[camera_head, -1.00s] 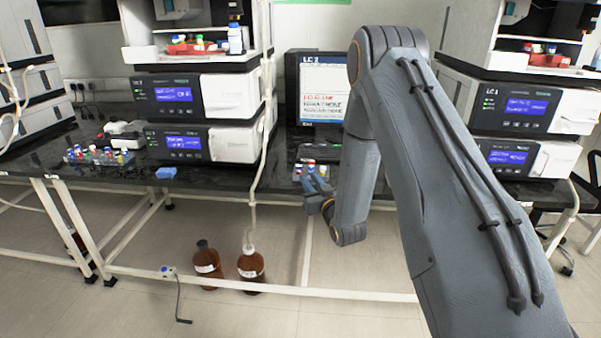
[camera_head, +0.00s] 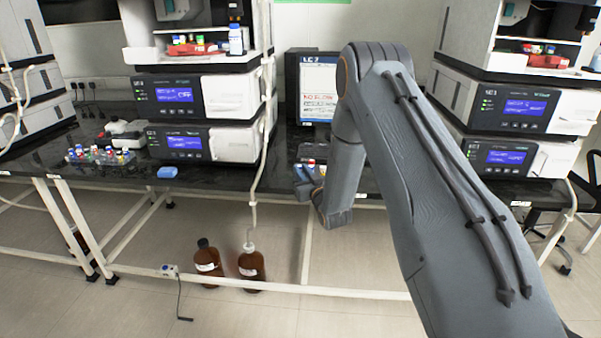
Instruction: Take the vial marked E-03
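A rack of vials (camera_head: 100,157) with several coloured caps stands on the dark bench at the left. A few more vials with red, white and blue caps (camera_head: 312,163) show on the bench by my gripper, in front of the monitor. The labels are too small to read, so I cannot tell which vial is E-03. My gripper (camera_head: 304,178) is at the bench's front edge, close to these few vials and partly in front of them. Its fingers are small and partly hidden, and I cannot tell whether they are open or hold anything.
A monitor (camera_head: 318,95) stands behind my gripper. Stacked instruments (camera_head: 178,95) stand left, and more (camera_head: 515,105) right. A pale tube (camera_head: 256,150) hangs left of my gripper.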

